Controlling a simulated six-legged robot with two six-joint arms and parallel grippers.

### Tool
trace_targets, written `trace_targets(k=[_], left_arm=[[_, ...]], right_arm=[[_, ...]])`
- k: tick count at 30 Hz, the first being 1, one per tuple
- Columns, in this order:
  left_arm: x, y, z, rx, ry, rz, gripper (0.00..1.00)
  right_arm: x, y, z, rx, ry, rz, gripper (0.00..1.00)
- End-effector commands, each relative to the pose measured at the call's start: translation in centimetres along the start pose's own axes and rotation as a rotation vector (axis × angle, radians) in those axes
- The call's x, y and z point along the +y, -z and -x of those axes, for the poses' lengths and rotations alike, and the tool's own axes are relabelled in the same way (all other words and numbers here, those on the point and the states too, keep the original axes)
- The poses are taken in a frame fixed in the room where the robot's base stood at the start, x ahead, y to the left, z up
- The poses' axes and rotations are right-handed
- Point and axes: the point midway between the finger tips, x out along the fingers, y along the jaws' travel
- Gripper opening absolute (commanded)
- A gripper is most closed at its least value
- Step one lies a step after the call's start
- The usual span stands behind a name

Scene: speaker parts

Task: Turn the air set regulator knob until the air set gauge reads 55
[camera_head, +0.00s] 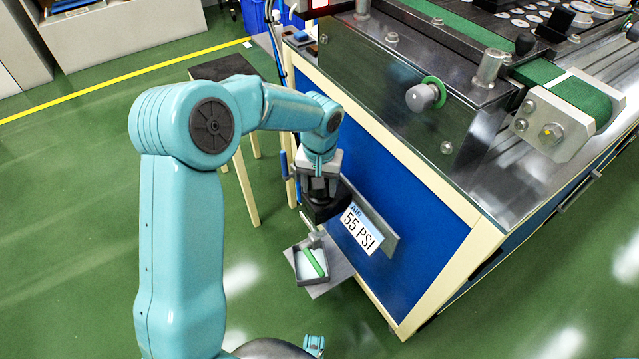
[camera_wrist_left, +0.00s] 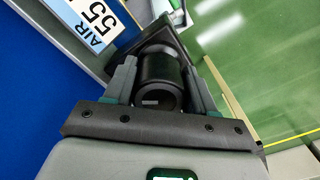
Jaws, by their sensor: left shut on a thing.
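My left gripper (camera_head: 320,185) reaches down beside the blue side panel of the machine. In the left wrist view its two fingers (camera_wrist_left: 158,85) are shut on a round black knob (camera_wrist_left: 160,68), one finger on each side. The knob sits on a dark body (camera_head: 318,212), mostly hidden under the gripper in the head view. A sign (camera_head: 362,230) reading AIR 55 PSI is fixed beside it and also shows in the left wrist view (camera_wrist_left: 92,22). Below is a small square grey box (camera_head: 312,263) with a pale face and a green strip; I cannot read any value on it.
The machine's metal cover (camera_head: 400,85) with a grey knob (camera_head: 422,97) and a green belt (camera_head: 580,95) stands above the blue panel (camera_head: 420,225). A small dark-topped table (camera_head: 215,70) stands behind my left arm. The green floor at the left is clear.

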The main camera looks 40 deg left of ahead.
Motion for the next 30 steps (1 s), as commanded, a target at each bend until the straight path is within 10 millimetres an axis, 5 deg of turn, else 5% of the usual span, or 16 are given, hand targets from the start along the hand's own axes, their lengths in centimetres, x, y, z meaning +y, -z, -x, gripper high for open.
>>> trace_targets(k=[10,11,12,13,23,30], left_arm=[[0.0,0.1,0.1,0.003,-0.001,0.002,0.25],[0.0,0.1,0.1,0.003,-0.001,0.002,0.62],[0.0,0.1,0.1,0.003,-0.001,0.002,0.75],[0.0,0.1,0.1,0.003,-0.001,0.002,0.78],[0.0,0.1,0.5,0.002,-0.001,0.001,0.78],[0.1,0.1,5.3,0.007,-0.002,0.001,0.78]], right_arm=[[0.0,0.0,0.0,0.000,0.000,0.000,0.45],[0.0,0.0,0.0,0.000,0.000,0.000,0.45],[0.0,0.0,0.0,0.000,0.000,0.000,0.45],[0.0,0.0,0.0,0.000,0.000,0.000,0.45],[-0.1,0.0,0.1,0.000,0.000,0.000,0.45],[-0.5,0.0,1.5,0.000,0.000,0.000,0.45]])
